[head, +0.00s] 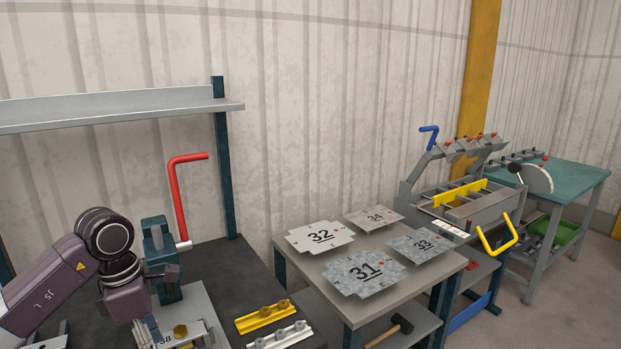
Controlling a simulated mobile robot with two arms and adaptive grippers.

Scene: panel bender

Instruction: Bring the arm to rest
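My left arm comes in from the left, with its dark wrist joints in front of the dark workbench (225,262). My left gripper (147,332) points down at the bottom edge, beside a grey fixture plate. Its fingertips are small and partly cut off, so I cannot tell whether they are open or shut on something. A teal machine (160,250) with a red crank lever (182,195) stands right beside my wrist. My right gripper is not in view.
Yellow (264,317) and grey (281,336) bars lie on the workbench. Plates 31 (362,273), 32 (320,237), 33 (424,246) and 34 (374,216) lie on a grey table. A bender (470,205) stands right. A shelf (110,108) hangs above.

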